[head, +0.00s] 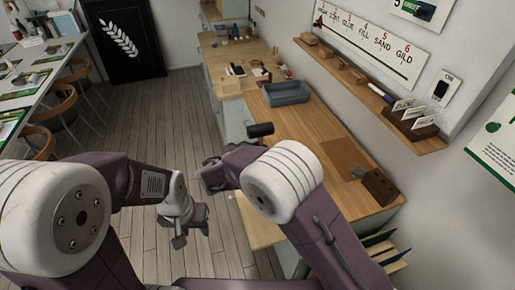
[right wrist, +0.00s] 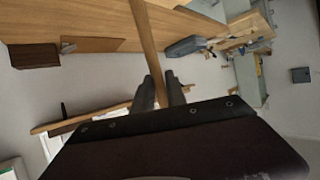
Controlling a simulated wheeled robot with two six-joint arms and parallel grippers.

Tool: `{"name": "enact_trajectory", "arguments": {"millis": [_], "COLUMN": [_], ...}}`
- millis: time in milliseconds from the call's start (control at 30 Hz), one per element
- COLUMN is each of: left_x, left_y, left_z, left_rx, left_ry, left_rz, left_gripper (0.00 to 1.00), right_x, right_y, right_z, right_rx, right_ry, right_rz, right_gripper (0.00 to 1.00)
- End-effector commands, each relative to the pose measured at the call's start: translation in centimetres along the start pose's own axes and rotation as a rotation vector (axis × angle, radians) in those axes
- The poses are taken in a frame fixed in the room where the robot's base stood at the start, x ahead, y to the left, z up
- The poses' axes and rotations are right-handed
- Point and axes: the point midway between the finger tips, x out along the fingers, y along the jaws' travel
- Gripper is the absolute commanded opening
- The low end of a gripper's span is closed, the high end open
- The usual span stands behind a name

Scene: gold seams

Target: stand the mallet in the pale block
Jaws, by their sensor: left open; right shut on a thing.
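My right gripper (head: 213,168) is shut on the mallet's wooden handle, which shows between the two fingers in the right wrist view (right wrist: 145,32). The mallet's dark cylindrical head (head: 261,130) shows in the head view beside the bench's left edge; most of the handle is hidden there by my arm. A pale wooden piece (head: 228,89), which may be the pale block, sits at the far bench's front; any hole in it is too small to tell. My left gripper (head: 190,235) is open and empty over the floor, left of the bench.
A grey-blue tray (head: 287,94) stands on the wooden bench (head: 300,128). A dark brown block (head: 379,187) lies near its right end. A wall shelf (head: 365,88) holds small blocks and cards. Chairs and a table stand at left; the middle floor is clear.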

Motion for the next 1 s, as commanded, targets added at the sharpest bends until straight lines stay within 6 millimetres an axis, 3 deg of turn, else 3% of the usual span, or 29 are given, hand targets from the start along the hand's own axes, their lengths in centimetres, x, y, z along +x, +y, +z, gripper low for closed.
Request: {"name": "enact_trajectory", "arguments": {"millis": [1000], "left_x": [2.7], "left_y": [-0.1], "left_z": [0.3], "left_rx": [0.0], "left_ry": [0.0], "left_rz": [0.0], "left_gripper": [0.43], "right_x": [0.7], "right_y": [0.0], "right_z": [1.6], "right_rx": [0.001], "right_ry": [0.001], "right_rz": [0.0], "right_gripper": [0.0]}}
